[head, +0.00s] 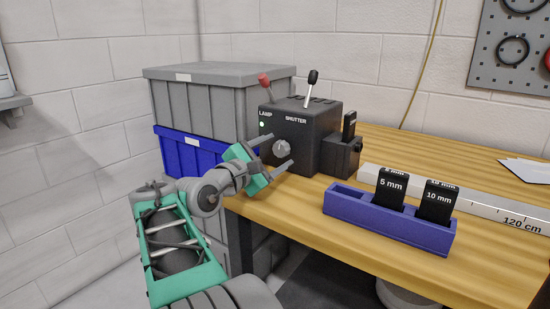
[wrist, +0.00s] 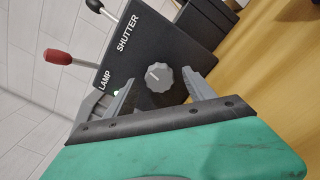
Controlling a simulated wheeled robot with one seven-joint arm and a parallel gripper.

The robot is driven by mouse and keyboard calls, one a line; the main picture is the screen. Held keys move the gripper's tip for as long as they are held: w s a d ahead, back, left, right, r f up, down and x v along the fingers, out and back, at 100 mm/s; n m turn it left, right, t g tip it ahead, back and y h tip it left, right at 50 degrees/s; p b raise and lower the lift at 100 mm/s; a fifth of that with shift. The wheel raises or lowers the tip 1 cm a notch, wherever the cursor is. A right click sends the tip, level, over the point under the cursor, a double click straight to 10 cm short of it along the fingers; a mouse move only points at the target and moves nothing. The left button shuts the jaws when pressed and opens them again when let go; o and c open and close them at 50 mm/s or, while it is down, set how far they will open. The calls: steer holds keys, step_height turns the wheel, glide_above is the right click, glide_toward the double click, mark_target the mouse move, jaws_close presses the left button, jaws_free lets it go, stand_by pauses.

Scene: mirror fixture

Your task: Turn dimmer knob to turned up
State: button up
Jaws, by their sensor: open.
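The dimmer knob (head: 282,148) is a grey ridged dial on the front face of the black lamp box (head: 318,134). In the wrist view the knob (wrist: 159,79) shows a pale pointer line on its face, tilted from straight up. My gripper (head: 272,152) is open in front of that face, with one finger on each side of the knob. In the wrist view the fingers of my gripper (wrist: 163,100) flank the knob with gaps, and nothing is held. I cannot tell how far the fingertips are from the box face.
A red-tipped lever (head: 265,82) and a black-tipped lever (head: 312,78) rise from the box, near a lit green lamp (head: 262,125). A blue rack (head: 390,222) with black plates stands on the wooden table (head: 300,215). Grey (head: 215,110) and blue (head: 190,152) crates are stacked behind left.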

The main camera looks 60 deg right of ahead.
steer(key=shift+d, duration=0.2)
steer(key=shift+c, duration=0.5)
steer(key=c, duration=1.3)
steer(key=shift+o, duration=0.2)
